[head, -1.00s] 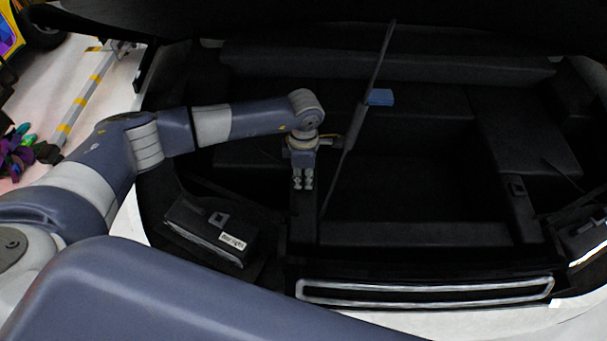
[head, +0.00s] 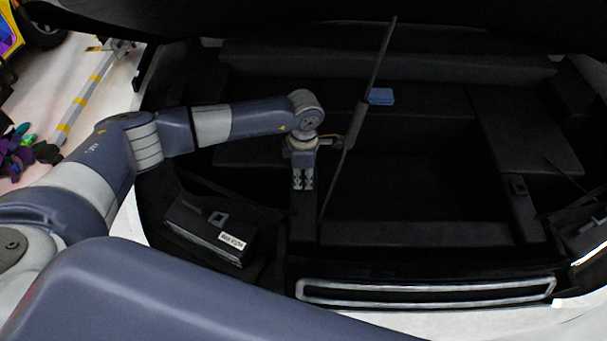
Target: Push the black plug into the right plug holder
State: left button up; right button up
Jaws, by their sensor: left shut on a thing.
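My left gripper (head: 303,187) points down over the dark ledge at the left side of the open compartment. It is shut on a small dark thing, which I take to be the black plug; its outline is lost against the black trim. A small dark holder-like fitting (head: 517,187) sits on the ledge at the right side of the compartment, well to the right of the gripper. I cannot tell for sure that it is the right plug holder. My right gripper is out of view.
A thin dark rod (head: 375,65) slants up just right of my left gripper. A blue block (head: 381,96) lies behind it. A black box with a white label (head: 232,241) is at the front left. A light-edged grille (head: 425,291) lies along the front. The compartment's middle is clear.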

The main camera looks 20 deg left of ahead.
pick_arm(q)
jog(key=shift+s+f, duration=0.1)
dwell(1.2)
jog(key=o, duration=1)
notch_tip(320, 180, up, 12)
